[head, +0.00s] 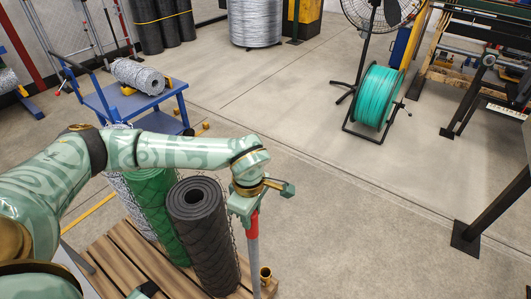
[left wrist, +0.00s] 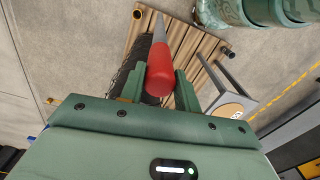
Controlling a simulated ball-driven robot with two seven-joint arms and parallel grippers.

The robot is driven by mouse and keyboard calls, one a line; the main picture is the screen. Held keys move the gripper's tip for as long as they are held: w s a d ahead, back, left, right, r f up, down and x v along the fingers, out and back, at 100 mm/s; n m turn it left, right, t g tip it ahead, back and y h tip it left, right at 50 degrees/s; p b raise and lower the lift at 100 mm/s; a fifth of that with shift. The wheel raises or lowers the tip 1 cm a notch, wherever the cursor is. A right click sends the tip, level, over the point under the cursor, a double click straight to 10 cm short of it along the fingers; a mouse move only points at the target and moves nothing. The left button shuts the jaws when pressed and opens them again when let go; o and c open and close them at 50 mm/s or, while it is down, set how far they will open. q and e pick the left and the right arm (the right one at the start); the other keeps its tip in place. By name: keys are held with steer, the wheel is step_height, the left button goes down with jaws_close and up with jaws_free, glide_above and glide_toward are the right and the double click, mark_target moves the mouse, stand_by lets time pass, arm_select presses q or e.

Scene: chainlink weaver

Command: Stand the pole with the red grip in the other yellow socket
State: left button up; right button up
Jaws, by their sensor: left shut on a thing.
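My left gripper (head: 252,203) is shut on the red grip of the pole (head: 253,250). The pole hangs close to upright over the pallet's right edge, and its lower end is cut off by the frame. In the left wrist view the red grip (left wrist: 160,72) lies between the two fingers, and the grey shaft runs away from the camera. A yellow socket (head: 265,273), an open cup, stands on the pallet's right side, just right of the shaft. I cannot tell whether the pole touches it. The other socket cannot be told for sure. My right gripper is not clearly seen.
A dark mesh roll (head: 212,240) and a green roll (head: 158,200) stand on the wooden pallet (head: 108,252), close left of the pole. A blue cart (head: 150,97) stands behind. A teal wire reel (head: 375,95) is further back. The floor right of the pallet is clear.

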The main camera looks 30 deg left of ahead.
arm_select(q)
steer(key=w+a+r+n+b, duration=0.1)
steer(key=w+r+n, duration=0.4)
steer(key=n, duration=1.2)
steer(key=w+a+r+n+b, duration=0.25)
steer(key=w+n, duration=0.55)
steer(key=n, duration=0.9)
step_height(320, 180, down, 18)
steer(key=b, duration=0.9)
steer(key=shift+d+b, duration=0.3)
steer(key=shift+d, duration=0.05)
arm_select(e)
steer(key=s+f+g, duration=0.1)
steer(key=s+f, duration=0.2)
steer(key=f, duration=1)
steer(key=shift+s, duration=0.2)
steer(key=shift+r, duration=0.1)
arm_select(q)
steer(key=o, duration=0.9)
steer(key=shift+o, duration=0.4)
